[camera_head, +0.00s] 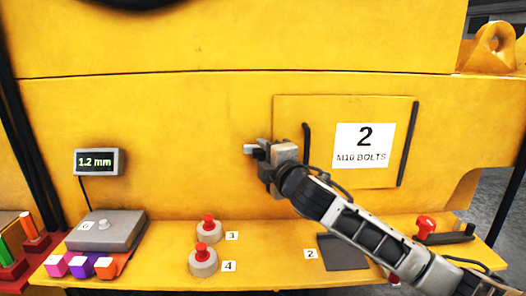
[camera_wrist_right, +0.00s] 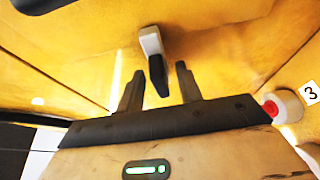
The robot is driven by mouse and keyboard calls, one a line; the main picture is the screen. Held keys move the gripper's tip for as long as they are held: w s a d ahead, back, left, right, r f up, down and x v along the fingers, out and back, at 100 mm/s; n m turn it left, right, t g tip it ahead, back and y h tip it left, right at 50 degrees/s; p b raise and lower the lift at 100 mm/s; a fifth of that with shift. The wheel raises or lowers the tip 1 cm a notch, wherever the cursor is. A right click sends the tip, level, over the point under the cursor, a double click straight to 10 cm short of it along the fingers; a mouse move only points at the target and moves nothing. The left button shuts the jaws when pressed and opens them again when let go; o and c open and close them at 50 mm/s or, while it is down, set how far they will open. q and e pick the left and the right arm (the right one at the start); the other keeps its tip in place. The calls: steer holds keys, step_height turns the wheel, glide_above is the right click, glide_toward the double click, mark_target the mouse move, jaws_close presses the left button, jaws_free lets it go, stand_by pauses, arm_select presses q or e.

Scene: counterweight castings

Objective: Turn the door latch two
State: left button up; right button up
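The door (camera_head: 290,108) labelled 2, M10 BOLTS, is a yellow panel lying flat in the machine's yellow front. The latch has a pale grey base (camera_wrist_right: 150,40) and a dark lever (camera_wrist_right: 158,75) in the wrist view; in the head view only a small pale part (camera_head: 249,149) shows left of the door. My right gripper (camera_head: 262,151) is at the latch and hides most of it in the head view. In the wrist view its two dark fingers (camera_wrist_right: 160,85) are open, with the lever's end between them and gaps on both sides. My left gripper is not in view.
Below, on the yellow shelf, stand red buttons labelled 3 (camera_head: 208,234) and 4 (camera_head: 203,263), a grey box (camera_head: 105,232) and coloured cubes (camera_head: 80,266). A display (camera_head: 98,162) reads 1.2 mm. A dark bar handle (camera_head: 306,138) is on the door near my wrist.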

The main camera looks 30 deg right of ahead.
steer(key=shift+w, duration=0.45)
steer(key=shift+c, duration=0.2)
jaws_close()
